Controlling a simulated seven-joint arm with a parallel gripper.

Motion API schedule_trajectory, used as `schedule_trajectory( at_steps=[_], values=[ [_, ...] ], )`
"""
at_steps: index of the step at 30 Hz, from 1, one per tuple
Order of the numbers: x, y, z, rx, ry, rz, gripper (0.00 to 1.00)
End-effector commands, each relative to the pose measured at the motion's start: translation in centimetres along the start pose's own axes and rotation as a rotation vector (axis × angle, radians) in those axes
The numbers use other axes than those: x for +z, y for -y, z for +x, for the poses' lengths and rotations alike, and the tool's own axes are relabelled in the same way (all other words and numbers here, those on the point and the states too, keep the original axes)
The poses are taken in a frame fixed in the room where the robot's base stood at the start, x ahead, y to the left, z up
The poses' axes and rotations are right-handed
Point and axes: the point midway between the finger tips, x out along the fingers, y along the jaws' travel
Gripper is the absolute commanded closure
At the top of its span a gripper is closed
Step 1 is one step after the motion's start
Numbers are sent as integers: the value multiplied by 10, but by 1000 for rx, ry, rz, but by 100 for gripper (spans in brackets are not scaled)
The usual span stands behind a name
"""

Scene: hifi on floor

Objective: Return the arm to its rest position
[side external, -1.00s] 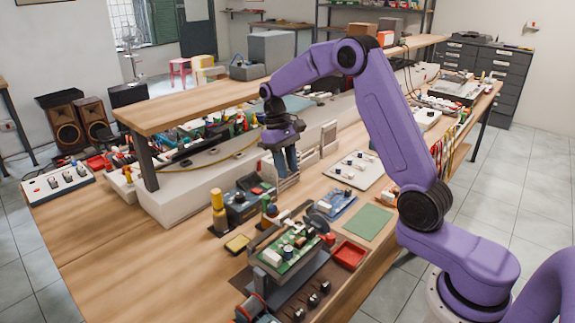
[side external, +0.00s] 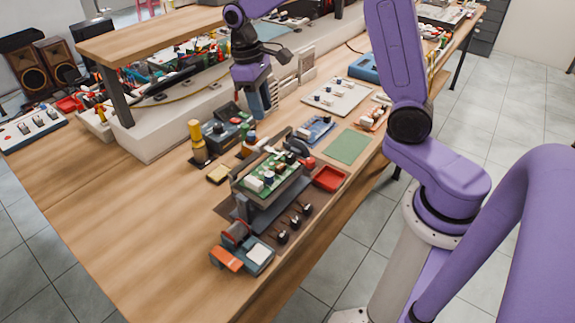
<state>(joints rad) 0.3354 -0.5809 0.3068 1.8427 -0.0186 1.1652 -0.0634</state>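My purple arm reaches from its base at the right over the workbench (side external: 130,235), with its upper part cut off by the top edge of the side external view. My gripper (side external: 258,112) hangs pointing down above the bench, near the middle top of the view. Its blue-grey fingers look close together, and whether a gap lies between them is unclear. No held object shows. The fingertips appear just behind or above a dark boxed device (side external: 222,133); whether they touch anything cannot be told.
A green circuit board (side external: 268,172) sits in a holder at the front. A red tray (side external: 330,178), green mat (side external: 347,147), yellow-topped cylinder (side external: 196,138) and white panel (side external: 337,97) surround the work area. A raised shelf (side external: 150,37) stands behind. The bench's left front is clear.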

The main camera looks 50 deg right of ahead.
Motion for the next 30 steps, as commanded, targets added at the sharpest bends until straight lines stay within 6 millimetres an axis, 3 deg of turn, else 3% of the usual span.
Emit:
schedule_trajectory(
  at_steps=[6,15,21,30],
  values=[
    [40,42,-2,26,-44,-160,66],
    [108,83,5,47,-101,-376,66],
    [158,99,14,54,-138,-521,66],
    [227,107,34,53,-183,-715,66]
  ],
)
